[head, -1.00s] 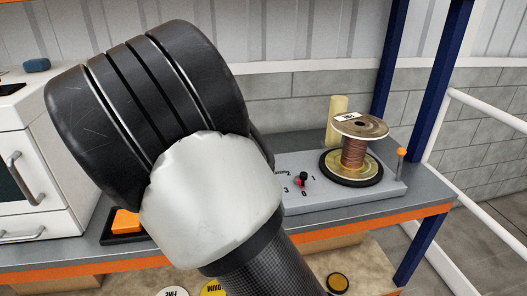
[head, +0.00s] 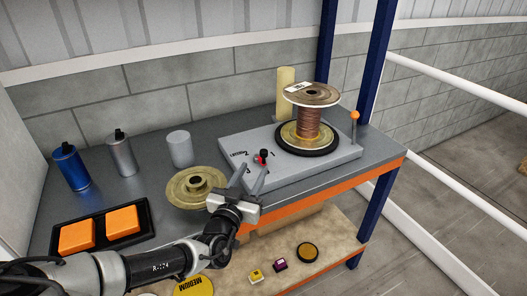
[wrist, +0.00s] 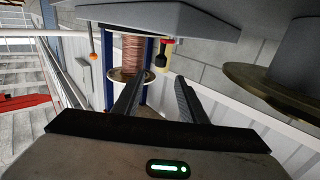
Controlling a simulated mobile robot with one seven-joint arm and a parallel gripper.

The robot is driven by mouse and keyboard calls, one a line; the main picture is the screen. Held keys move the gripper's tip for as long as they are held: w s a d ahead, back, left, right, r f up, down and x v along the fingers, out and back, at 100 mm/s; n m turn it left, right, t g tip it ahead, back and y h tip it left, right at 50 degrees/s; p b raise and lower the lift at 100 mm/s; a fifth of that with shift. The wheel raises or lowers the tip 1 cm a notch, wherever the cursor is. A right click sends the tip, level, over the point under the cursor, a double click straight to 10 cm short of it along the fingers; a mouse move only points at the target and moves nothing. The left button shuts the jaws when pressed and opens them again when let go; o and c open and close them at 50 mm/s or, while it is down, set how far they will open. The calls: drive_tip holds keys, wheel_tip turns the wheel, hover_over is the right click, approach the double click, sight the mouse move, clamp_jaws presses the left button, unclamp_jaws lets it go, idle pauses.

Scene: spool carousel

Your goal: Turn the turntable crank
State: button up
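The turntable's grey base (head: 230,150) sits on the bench. A copper-wound spool (head: 308,122) stands upright on its black-rimmed disc; the spool also shows upside down in the wrist view (wrist: 132,48). An orange-topped upright post (head: 354,116), perhaps the crank handle, stands at the base's right end and shows in the wrist view (wrist: 93,57). My gripper (head: 254,168) is open and empty by the base's front-left edge, near the knob. Contact cannot be told.
A loose brass-coloured flange (head: 196,186) lies left of my gripper. Behind it stand a white cylinder (head: 180,149), a grey bottle (head: 122,153) and a blue bottle (head: 71,167). A black tray (head: 146,222) holds orange blocks. Blue posts (head: 376,60) rise behind the turntable.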

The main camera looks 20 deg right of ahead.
sight(264, 154)
drive_tip(key=x, duration=1.1)
clamp_jaws()
drive_tip(key=shift+s+d+p, duration=0.1)
drive_tip(key=shift+d+p, duration=0.05)
drive_tip(key=shift+p, duration=0.15)
